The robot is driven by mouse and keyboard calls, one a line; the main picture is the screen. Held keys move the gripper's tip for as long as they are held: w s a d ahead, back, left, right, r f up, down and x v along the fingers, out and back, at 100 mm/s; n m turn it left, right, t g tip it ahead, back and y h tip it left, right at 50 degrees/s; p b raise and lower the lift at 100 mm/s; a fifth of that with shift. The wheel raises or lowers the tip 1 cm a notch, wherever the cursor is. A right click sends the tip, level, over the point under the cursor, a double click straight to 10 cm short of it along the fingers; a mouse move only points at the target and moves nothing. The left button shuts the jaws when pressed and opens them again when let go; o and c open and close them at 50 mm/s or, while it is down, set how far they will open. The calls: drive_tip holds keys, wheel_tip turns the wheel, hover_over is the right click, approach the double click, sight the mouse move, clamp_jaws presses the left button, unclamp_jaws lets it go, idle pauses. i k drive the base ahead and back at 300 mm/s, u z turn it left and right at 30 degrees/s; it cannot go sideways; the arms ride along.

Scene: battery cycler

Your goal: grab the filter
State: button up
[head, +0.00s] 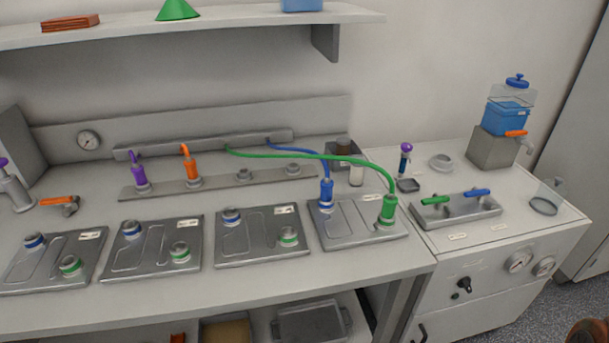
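I cannot tell for sure which thing is the filter. One candidate is a small upright piece with a purple top and dark blue body (404,160), standing at a small dark square base (408,185) on the right-hand counter. Another is a pale small cylinder (356,175) beside a dark block with a brown round top (343,148), at the back of the long bench. My gripper is not in view.
The long bench holds several grey plates (262,240) with blue and green fittings. Green (300,154) and blue (300,150) hoses arch over the rear.

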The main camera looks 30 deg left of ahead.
sight(355, 180)
drive_tip(key=u, duration=1.45)
drive_tip(key=i, duration=1)
